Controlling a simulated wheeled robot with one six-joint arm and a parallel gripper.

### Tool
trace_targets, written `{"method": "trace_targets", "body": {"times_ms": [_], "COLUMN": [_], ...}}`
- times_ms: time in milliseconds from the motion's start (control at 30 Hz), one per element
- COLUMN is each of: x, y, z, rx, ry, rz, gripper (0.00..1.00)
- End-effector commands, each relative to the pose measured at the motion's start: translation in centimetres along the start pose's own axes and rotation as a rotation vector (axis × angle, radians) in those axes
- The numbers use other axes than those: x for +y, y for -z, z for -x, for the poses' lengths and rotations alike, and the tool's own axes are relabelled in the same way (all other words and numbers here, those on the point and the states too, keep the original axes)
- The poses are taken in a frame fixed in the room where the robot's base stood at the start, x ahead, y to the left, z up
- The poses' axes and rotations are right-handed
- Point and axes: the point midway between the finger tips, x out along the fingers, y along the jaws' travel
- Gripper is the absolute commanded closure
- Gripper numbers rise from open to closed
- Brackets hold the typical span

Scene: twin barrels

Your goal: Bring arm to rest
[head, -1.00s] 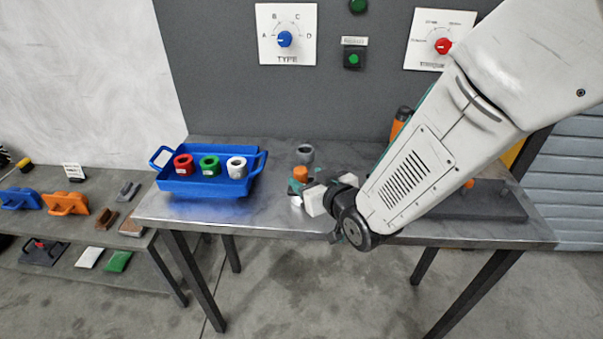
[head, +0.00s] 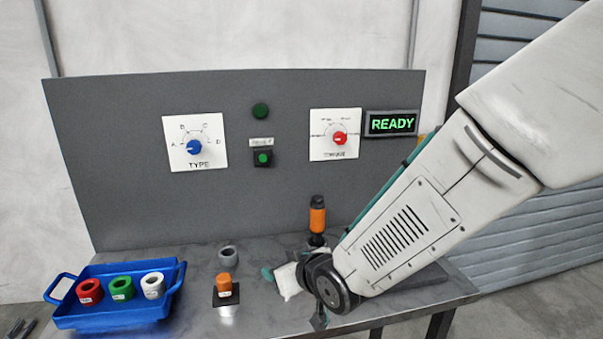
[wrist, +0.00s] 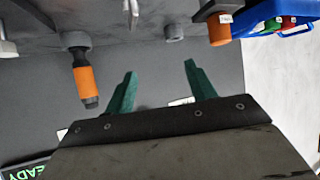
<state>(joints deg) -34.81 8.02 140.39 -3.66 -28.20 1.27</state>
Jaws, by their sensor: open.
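My arm reaches in from the right in the head view. My gripper (head: 272,275) is over the bench, right of the orange cylinder; only part of its green fingers shows there. In the wrist view, my gripper's (wrist: 160,70) two green fingers stand apart with nothing between them. The orange cylinder (head: 225,284) stands upright on a small dark base on the bench. It also shows in the wrist view (wrist: 219,31), apart from the fingers. An orange-handled tool (head: 317,218) stands upright behind my gripper.
A blue tray (head: 63,311) holds red, green and white rings at the bench's left. A grey ring (head: 228,254) lies behind the orange cylinder. The back panel (head: 120,150) carries a blue TYPE dial (head: 194,147), a red dial (head: 339,139) and a lit READY display (head: 392,123).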

Motion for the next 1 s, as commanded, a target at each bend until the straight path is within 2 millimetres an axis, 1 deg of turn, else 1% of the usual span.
{"method": "trace_targets", "body": {"times_ms": [33, 67, 100, 167, 200, 267, 300, 367, 400, 467, 500, 567, 600, 700, 800, 833, 900, 1000], "x": [2.7, 4.0, 5.6, 7.7, 9.0, 10.6, 11.4, 12.5, 12.9, 13.2, 13.2, 12.9, 12.6, 11.5, 10.5, 10.2, 9.9, 9.7], "y": [0.6, 0.4, 0.2, -0.3, -0.7, -1.5, -2.2, -3.2, -3.9, -5.0, -5.8, -7.0, -7.6, -9.1, -10.0, -10.2, -10.5, -10.6], "z": [2.1, 3.3, 5.0, 7.8, 9.7, 12.8, 15.0, 18.3, 20.6, 24.1, 26.4, 29.5, 31.5, 35.3, 37.8, 38.3, 39.0, 39.3], "rx": [-0.047, -0.084, -0.134, -0.209, -0.258, -0.333, -0.383, -0.455, -0.504, -0.574, -0.620, -0.686, -0.726, -0.807, -0.863, -0.874, -0.892, -0.901], "ry": [-0.048, -0.072, -0.102, -0.145, -0.172, -0.209, -0.232, -0.264, -0.283, -0.308, -0.322, -0.339, -0.347, -0.359, -0.363, -0.363, -0.362, -0.362], "rz": [-0.026, -0.041, -0.063, -0.098, -0.124, -0.165, -0.193, -0.240, -0.272, -0.322, -0.357, -0.407, -0.438, -0.503, -0.547, -0.556, -0.569, -0.575], "gripper": [0.44, 0.44, 0.44, 0.44, 0.44, 0.44, 0.44, 0.44, 0.44, 0.44, 0.44, 0.44, 0.44, 0.44, 0.44, 0.44, 0.44, 0.44]}}
